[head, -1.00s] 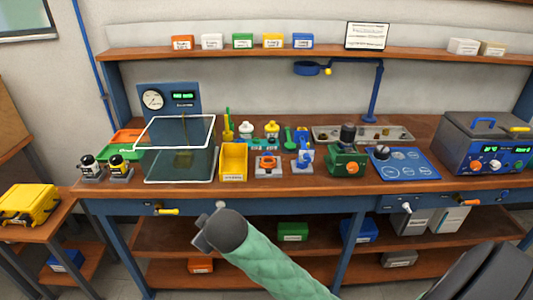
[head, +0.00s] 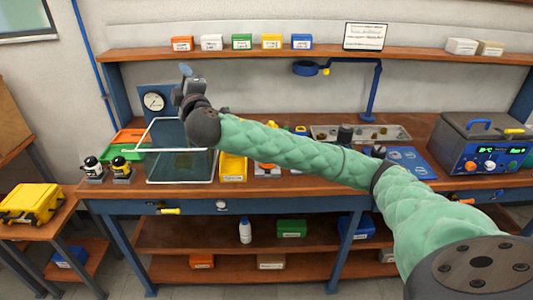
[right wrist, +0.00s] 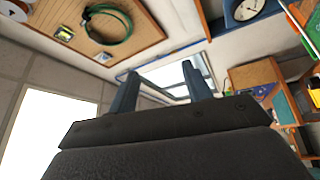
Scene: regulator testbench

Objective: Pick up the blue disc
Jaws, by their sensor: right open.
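I cannot make out a blue disc for certain in either view. My right arm crosses the bench in the head view and hides much of its middle. My right gripper (head: 186,76) is raised above the clear glass tank (head: 160,166), in front of the blue panel with a round gauge (head: 154,101). In the right wrist view its two fingers (right wrist: 158,88) stand apart with nothing between them. A blue mat (head: 421,161) with pale circles shows partly behind my arm. My left gripper is not in view.
A yellow bin (head: 232,168) stands right of the tank. A blue lamp (head: 372,95) and a blue instrument box (head: 488,145) stand at the right.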

